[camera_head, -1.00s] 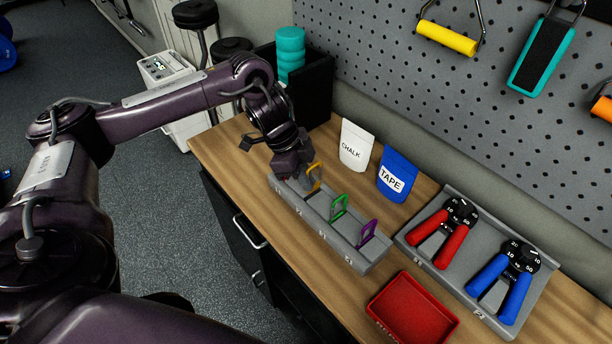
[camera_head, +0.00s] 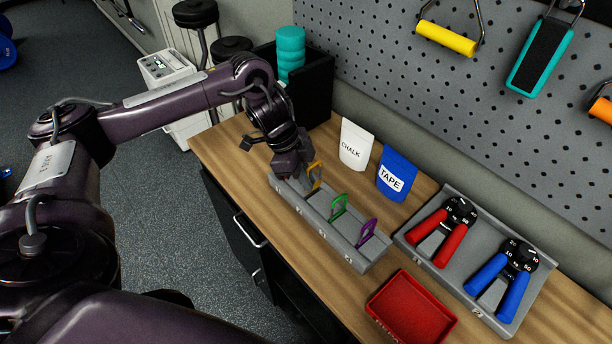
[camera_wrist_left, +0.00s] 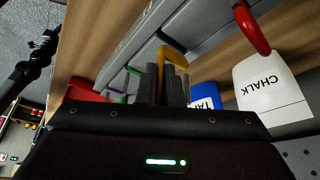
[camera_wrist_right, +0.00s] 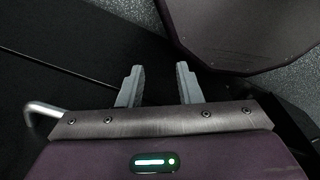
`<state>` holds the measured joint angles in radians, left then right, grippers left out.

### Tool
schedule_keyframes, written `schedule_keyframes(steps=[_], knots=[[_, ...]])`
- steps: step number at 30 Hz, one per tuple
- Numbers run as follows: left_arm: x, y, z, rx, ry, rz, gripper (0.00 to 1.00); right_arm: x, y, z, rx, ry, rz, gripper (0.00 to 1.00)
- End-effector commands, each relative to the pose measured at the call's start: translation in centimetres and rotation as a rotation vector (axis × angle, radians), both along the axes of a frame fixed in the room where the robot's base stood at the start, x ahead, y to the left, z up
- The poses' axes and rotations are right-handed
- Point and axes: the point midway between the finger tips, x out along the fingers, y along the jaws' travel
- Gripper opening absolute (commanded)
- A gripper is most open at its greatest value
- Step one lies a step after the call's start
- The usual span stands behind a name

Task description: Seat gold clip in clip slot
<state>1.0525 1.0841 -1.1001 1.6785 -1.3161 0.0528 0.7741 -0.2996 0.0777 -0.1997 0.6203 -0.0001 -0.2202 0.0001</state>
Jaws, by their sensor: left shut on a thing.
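The gold clip (camera_head: 315,176) stands upright at the far left end of the grey slotted tray (camera_head: 345,250). My left gripper (camera_head: 301,178) is shut on it, low over that end of the tray. In the left wrist view the gold clip (camera_wrist_left: 172,60) shows between and beyond the fingers (camera_wrist_left: 166,82). The fingers hide its lower part, so I cannot tell how deep it sits in its slot. A green clip (camera_head: 338,207) and a purple clip (camera_head: 366,232) stand in the tray farther right. My right gripper (camera_wrist_right: 159,86) is open and empty, away from the bench.
A white chalk bag (camera_head: 356,146) and a blue tape bag (camera_head: 396,173) stand behind the tray. A red bin (camera_head: 412,308) lies at front right. A grey holder (camera_head: 448,262) carries red and blue hand grips. A pegboard (camera_head: 450,90) rises behind.

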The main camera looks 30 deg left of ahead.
Motion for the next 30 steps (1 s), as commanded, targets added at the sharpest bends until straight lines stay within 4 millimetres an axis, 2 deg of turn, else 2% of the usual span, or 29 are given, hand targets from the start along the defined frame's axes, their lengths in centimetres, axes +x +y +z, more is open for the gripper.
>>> schedule_keyframes(steps=[30], knots=[[0.0,0.0,-2.2,0.000,-0.001,-0.001,0.00,0.0,-0.3,-0.9,-0.003,0.000,0.002,0.32]])
